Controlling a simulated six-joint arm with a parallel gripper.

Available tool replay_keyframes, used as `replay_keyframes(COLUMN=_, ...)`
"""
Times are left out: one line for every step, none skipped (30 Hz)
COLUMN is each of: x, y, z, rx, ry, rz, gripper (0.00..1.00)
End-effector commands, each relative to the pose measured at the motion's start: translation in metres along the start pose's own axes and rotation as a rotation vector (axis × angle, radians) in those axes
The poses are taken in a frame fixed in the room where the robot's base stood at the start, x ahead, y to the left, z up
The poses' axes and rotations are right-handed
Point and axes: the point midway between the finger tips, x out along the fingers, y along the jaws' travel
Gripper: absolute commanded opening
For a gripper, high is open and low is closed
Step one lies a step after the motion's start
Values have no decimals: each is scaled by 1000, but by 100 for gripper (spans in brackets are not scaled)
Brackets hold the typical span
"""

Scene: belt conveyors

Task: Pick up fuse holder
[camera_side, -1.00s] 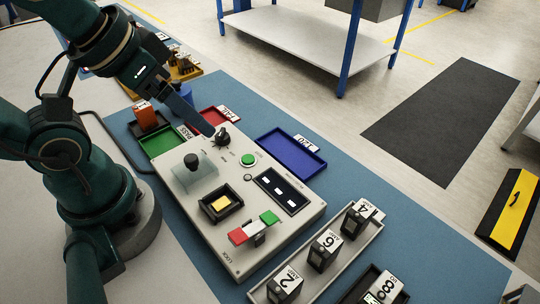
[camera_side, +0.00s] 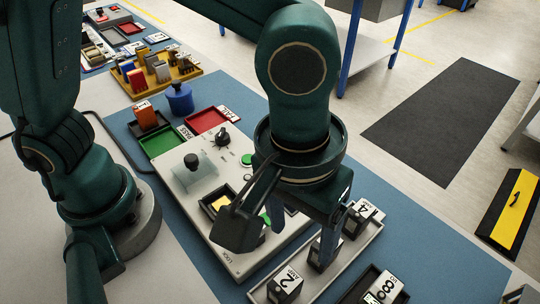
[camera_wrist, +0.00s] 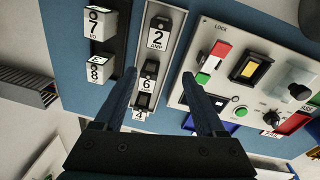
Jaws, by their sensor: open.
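Black fuse holders with white number labels stand in a grey tray (camera_side: 345,262). The "2" holder (camera_side: 285,287) is at the near end, and the "4" holder (camera_side: 357,220) is at the far end. The "6" holder between them is largely hidden by my gripper in the side view. In the wrist view, the "2" holder (camera_wrist: 157,34), "6" holder (camera_wrist: 147,82) and "4" holder (camera_wrist: 140,113) form a row. My gripper (camera_wrist: 159,73) is open and empty, its fingertips on either side of the "6" holder in the picture. I cannot tell its height above it.
A control panel (camera_side: 232,262) with a switch, buttons and a yellow-lit window stands beside the tray. A second, dark tray holds the "8" holder (camera_wrist: 100,68) and "10" holder (camera_wrist: 98,24). Green (camera_side: 160,143), red (camera_side: 206,120) and blue bins lie beyond the panel.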

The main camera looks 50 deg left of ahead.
Motion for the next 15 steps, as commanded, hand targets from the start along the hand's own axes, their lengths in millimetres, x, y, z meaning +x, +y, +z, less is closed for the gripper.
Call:
replay_keyframes(x=11, y=5, z=13, rx=46, ry=-20, rz=-25, gripper=72)
replay_keyframes(x=16, y=7, z=18, rx=65, ry=-28, rz=-36, gripper=72)
replay_keyframes(x=22, y=8, z=26, rx=87, ry=-39, rz=-51, gripper=72)
replay_keyframes(x=25, y=8, z=30, rx=102, ry=-45, rz=-61, gripper=72)
replay_keyframes(x=28, y=8, z=34, rx=112, ry=-50, rz=-69, gripper=72)
replay_keyframes(x=30, y=8, z=37, rx=122, ry=-53, rz=-73, gripper=72)
replay_keyframes(x=31, y=8, z=39, rx=127, ry=-54, rz=-75, gripper=72)
replay_keyframes(x=32, y=8, z=39, rx=129, ry=-54, rz=-74, gripper=72)
replay_keyframes(x=35, y=8, z=40, rx=131, ry=-55, rz=-75, gripper=72)
replay_keyframes(x=38, y=7, z=40, rx=131, ry=-55, rz=-75, gripper=72)
replay_keyframes(x=42, y=7, z=40, rx=130, ry=-56, rz=-77, gripper=72)
replay_keyframes(x=47, y=6, z=40, rx=130, ry=-55, rz=-76, gripper=72)
replay_keyframes(x=51, y=6, z=40, rx=129, ry=-56, rz=-77, gripper=72)
replay_keyframes(x=55, y=5, z=41, rx=129, ry=-56, rz=-77, gripper=72)
replay_keyframes(x=60, y=5, z=41, rx=129, ry=-55, rz=-76, gripper=72)
